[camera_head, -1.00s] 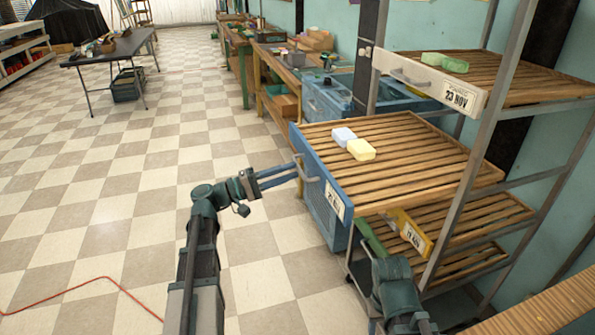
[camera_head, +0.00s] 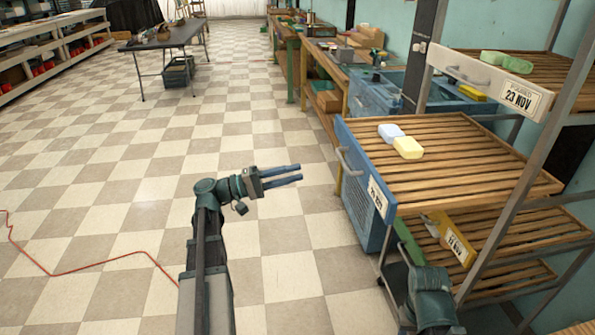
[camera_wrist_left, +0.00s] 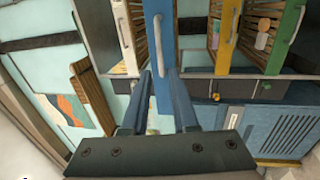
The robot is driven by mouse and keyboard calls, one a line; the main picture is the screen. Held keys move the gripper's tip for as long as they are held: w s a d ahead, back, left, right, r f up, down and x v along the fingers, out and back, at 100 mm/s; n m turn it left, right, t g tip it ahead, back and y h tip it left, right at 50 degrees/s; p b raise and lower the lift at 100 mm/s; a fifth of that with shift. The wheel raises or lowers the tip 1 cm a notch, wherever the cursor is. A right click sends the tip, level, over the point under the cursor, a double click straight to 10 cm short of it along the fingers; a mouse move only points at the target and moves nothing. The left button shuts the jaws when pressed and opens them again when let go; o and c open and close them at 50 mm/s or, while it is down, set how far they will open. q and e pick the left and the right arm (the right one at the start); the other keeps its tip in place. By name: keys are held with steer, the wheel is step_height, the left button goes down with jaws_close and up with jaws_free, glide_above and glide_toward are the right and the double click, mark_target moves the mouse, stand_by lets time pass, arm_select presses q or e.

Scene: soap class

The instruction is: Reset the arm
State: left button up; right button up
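My left gripper (camera_head: 299,174) is open and empty in the head view, its two blue fingers pointing right over the checkered floor. It is apart from the silver handle (camera_head: 347,161) of the blue-fronted slatted drawer (camera_head: 480,176). In the left wrist view, the open fingers (camera_wrist_left: 160,75) have a gap between them, with the blue drawer front (camera_wrist_left: 159,60) beyond. The drawer is pulled out, with a pale lavender soap bar (camera_head: 391,133) and a pale yellow one (camera_head: 408,148) on its slats. My right arm (camera_head: 433,298) shows at the lower right; its gripper is out of view.
A white drawer front (camera_head: 490,82) labelled 23 NOV is above, with green soap (camera_head: 507,62) behind it. A yellow drawer front (camera_head: 452,239) is below the blue one. The metal rack post (camera_head: 512,150) stands right.

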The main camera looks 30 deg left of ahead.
arm_select(q)
steer(key=s+d+f+m+g+y, duration=0.25)
steer(key=d+f+g+y, duration=0.45)
steer(key=d+f, duration=0.9)
steer(key=s+d+f+m+g+y, duration=0.1)
steer(key=s+f+m+g+y, duration=0.35)
steer(key=s+f+y, duration=0.4)
steer(key=s+d+r+m+p, duration=0.1)
steer(key=d+r+p, duration=0.2)
steer(key=r+p, duration=0.3)
steer(key=s+d+r+m+y+p, duration=0.1)
steer(key=s+d+r+p, duration=0.1)
steer(key=d+r+p, duration=0.2)
steer(key=s+d+r+m+y+p, duration=0.1)
steer(key=d+r+m+p, duration=0.1)
steer(key=r+p, duration=0.8)
steer(key=shift+s+d+p, duration=0.15)
steer(key=shift+d+p, duration=0.55)
steer(key=shift+d, duration=0.15)
steer(key=shift+g, duration=0.25)
